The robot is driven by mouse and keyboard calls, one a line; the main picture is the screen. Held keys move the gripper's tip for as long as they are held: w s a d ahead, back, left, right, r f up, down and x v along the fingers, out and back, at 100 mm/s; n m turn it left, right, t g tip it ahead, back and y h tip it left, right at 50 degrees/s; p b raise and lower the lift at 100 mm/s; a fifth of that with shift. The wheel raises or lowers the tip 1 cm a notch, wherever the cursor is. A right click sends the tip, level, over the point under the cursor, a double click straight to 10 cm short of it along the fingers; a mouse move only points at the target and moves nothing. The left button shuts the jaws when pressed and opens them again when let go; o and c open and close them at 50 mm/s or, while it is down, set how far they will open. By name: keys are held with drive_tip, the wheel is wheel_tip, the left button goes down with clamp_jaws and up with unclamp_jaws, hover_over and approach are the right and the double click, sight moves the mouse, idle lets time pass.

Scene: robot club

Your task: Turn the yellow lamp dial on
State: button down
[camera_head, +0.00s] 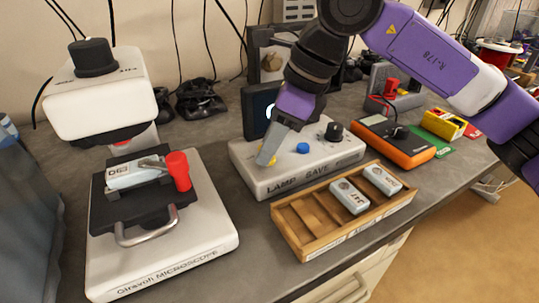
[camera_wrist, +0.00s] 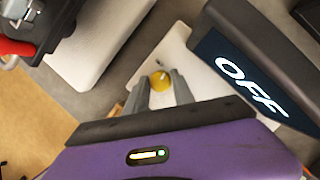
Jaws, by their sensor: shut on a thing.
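The yellow lamp dial (camera_wrist: 160,82) sits on the left part of the white control box (camera_head: 345,154), above the word LAMP. My gripper (camera_wrist: 160,92) is over the box with its fingers down at the dial, one on each side, shut on it. The screen (camera_wrist: 250,85) behind the box reads OFF in the wrist view.
A blue button (camera_head: 302,148) and a black knob (camera_head: 333,131) are on the same box. A white microscope (camera_head: 180,245) stands at left. A wooden tray (camera_head: 300,217) with grey pieces lies in front. An orange meter (camera_head: 405,146) is at right.

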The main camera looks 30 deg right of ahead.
drive_tip(key=m+b, duration=0.1)
drive_tip(key=m, duration=0.1)
drive_tip(key=m+t+h+b, duration=0.1)
drive_tip(key=b, duration=0.1)
drive_tip(key=m+b, duration=0.2)
drive_tip(key=shift+s+a+f+m+h, duration=0.1)
drive_tip(key=shift+f+m+h, duration=0.2)
drive_tip(key=shift+h, duration=0.1)
drive_tip(key=m+h+b, duration=0.1)
drive_tip(key=m+b, duration=0.3)
drive_tip(key=shift+a+r+m+t+h+b, duration=0.1)
drive_tip(key=shift+r+m+t+h+b, duration=0.1)
drive_tip(key=shift+m+t+h+b, duration=0.15)
drive_tip(key=c, duration=1.1)
unclamp_jaws()
drive_tip(key=shift+r, duration=0.1)
drive_tip(key=p+v, duration=0.2)
drive_tip(key=v, duration=0.5)
drive_tip(key=shift+s+a+r, duration=0.1)
drive_tip(key=shift+s+r, duration=0.05)
drive_tip(key=shift+r, duration=0.2)
